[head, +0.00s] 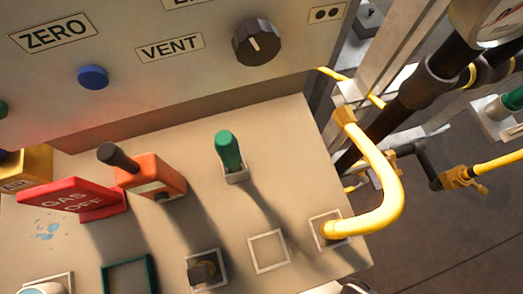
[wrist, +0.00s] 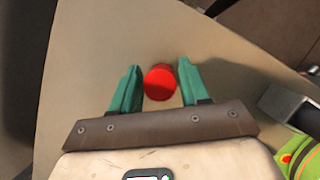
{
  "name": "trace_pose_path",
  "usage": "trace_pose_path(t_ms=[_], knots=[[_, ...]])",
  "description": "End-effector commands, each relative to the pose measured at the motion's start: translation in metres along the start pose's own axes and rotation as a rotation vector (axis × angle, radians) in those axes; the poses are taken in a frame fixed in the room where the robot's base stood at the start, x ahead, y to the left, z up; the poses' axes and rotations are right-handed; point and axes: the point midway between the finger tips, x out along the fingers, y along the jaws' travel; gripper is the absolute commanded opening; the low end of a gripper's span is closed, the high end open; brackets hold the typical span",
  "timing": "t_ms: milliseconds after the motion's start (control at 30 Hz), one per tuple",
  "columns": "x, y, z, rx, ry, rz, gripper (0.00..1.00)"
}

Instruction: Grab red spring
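A small red round thing, taken as the red spring (wrist: 159,83), shows in the wrist view on or just above a plain beige surface. No coils can be made out on it. My gripper (wrist: 160,78) has two green fingers, one on each side of it. The fingers stand apart with a narrow gap to the red thing on both sides, so the gripper looks open around it. How far the red thing lies below the fingertips is hard to tell. In the head view I see neither the red spring nor my gripper.
The head view shows a beige panel with a green lever (head: 229,152), an orange lever block (head: 150,175), a red "GAS OFF" plate (head: 72,198) and a bent yellow pipe (head: 385,190). A dark and green object (wrist: 292,125) is at the wrist view's right.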

Motion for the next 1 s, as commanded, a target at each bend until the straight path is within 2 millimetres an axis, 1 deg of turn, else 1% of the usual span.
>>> trace_pose_path(t_ms=[33,67,400,433,767,867,1000], knots=[[0.000,0.000,0.000,0.000,0.000,0.000,0.40],[0.000,0.000,0.000,0.000,0.000,0.000,0.37],[0.000,0.000,0.000,0.000,0.000,0.000,0.05],[0.000,0.000,0.000,0.000,0.000,0.000,0.03],[-0.003,0.000,0.001,0.000,0.000,0.001,0.02],[-0.010,0.001,0.004,0.001,0.000,0.002,0.02],[-0.025,0.001,0.011,0.002,0.000,0.003,0.02]])
